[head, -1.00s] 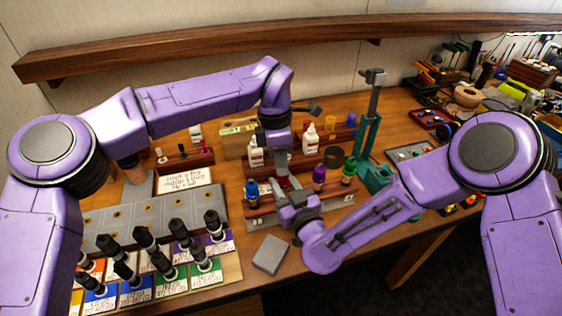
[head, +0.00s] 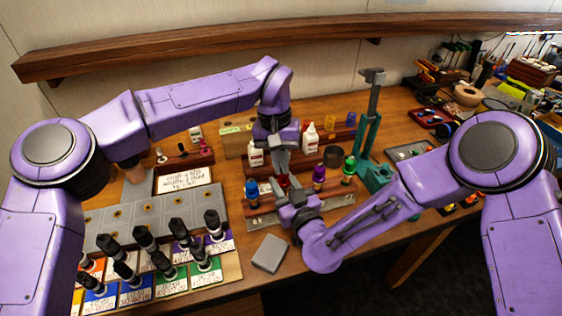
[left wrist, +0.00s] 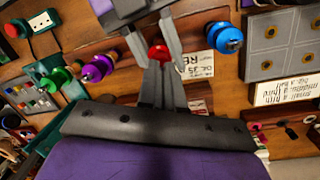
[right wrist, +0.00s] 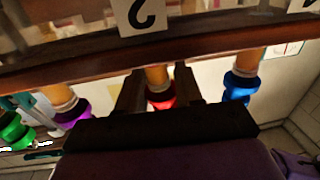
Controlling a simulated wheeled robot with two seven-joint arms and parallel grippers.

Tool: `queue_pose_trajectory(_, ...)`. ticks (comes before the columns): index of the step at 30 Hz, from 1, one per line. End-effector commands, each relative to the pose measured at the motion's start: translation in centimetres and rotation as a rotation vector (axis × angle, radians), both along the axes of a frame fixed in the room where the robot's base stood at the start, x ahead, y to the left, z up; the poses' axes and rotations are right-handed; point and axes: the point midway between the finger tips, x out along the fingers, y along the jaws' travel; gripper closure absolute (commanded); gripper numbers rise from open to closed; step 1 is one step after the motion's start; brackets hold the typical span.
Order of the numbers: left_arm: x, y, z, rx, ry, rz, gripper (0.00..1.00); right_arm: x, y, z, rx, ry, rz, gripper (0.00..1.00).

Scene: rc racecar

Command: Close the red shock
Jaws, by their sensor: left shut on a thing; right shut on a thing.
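The red shock stands in the rack between the blue shock (head: 252,190) and the purple shock (head: 319,175). Its red part (head: 284,182) is mostly covered by my grippers. My left gripper (head: 283,172) comes from above, its fingers shut on the red top (left wrist: 158,52). My right gripper (right wrist: 159,95) comes from the front, its fingers shut around the red shock, below the left one. In the right wrist view, an orange-tan shaft (right wrist: 157,76) shows beside the red part (right wrist: 161,101). The seam between top and body is hidden.
The green shock (head: 349,168) stands at the right of the rack (head: 335,201). White bottles (head: 310,138) stand behind. A teal stand (head: 370,135) is at right. A grey block (head: 270,253) lies in front, and several black-topped bottles stand at the left.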

Motion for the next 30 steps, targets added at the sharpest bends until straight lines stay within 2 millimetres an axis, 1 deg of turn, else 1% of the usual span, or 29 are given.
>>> queue_pose_trajectory(1,0.1,0.1,0.0,0.001,-0.003,0.002,0.91,-0.1,0.0,-0.1,-0.001,0.002,0.002,1.00)
queue_pose_trajectory(2,0.1,0.1,0.0,0.001,-0.003,0.002,0.81,-0.1,0.0,-0.1,-0.001,0.002,0.002,1.00)
queue_pose_trajectory(3,0.1,0.1,0.0,0.001,-0.003,0.002,0.69,-0.1,0.0,-0.1,-0.001,0.002,0.002,1.00)
queue_pose_trajectory(9,0.1,0.0,0.0,0.001,-0.002,0.003,0.69,-0.1,0.0,0.0,0.000,0.001,0.002,1.00)
queue_pose_trajectory(10,0.0,0.0,0.0,0.000,-0.002,0.003,0.66,-0.1,0.0,0.0,0.000,0.001,0.001,1.00)
queue_pose_trajectory(11,0.1,0.0,0.1,0.001,-0.002,0.003,0.56,-0.1,0.0,0.0,0.000,0.001,0.001,1.00)
queue_pose_trajectory(12,0.1,0.0,0.2,0.000,-0.006,0.003,0.51,0.0,0.0,0.0,0.000,0.001,0.001,1.00)
queue_pose_trajectory(14,0.2,-0.1,1.0,0.002,-0.024,-0.001,0.51,0.0,0.0,0.0,0.000,0.001,0.001,1.00)
queue_pose_trajectory(16,0.6,0.1,2.8,0.043,-0.075,0.005,0.51,0.0,0.0,0.0,0.000,0.001,0.001,1.00)
queue_pose_trajectory(17,0.8,0.3,3.5,0.061,-0.081,0.068,0.51,0.0,0.0,0.0,0.000,0.001,0.001,1.00)
queue_pose_trajectory(20,0.9,0.5,4.2,0.093,-0.054,0.382,0.51,0.0,0.0,0.0,0.000,0.000,0.001,1.00)
queue_pose_trajectory(21,1.0,0.6,4.6,0.103,-0.044,0.519,0.51,0.0,0.0,0.0,0.000,0.000,0.001,1.00)
queue_pose_trajectory(26,1.0,0.8,5.5,0.140,0.008,1.059,0.51,0.0,0.0,0.0,0.000,0.001,0.001,1.00)
queue_pose_trajectory(27,1.1,0.9,5.7,0.148,0.023,1.195,0.51,0.0,0.0,0.0,0.000,0.000,0.001,1.00)
queue_pose_trajectory(29,1.1,1.0,6.0,0.160,0.047,1.396,0.51,0.0,0.0,0.0,0.000,0.000,0.001,1.00)
queue_pose_trajectory(30,1.1,1.0,6.1,0.169,0.062,1.529,0.51,0.0,0.0,0.0,0.000,0.000,0.001,1.00)
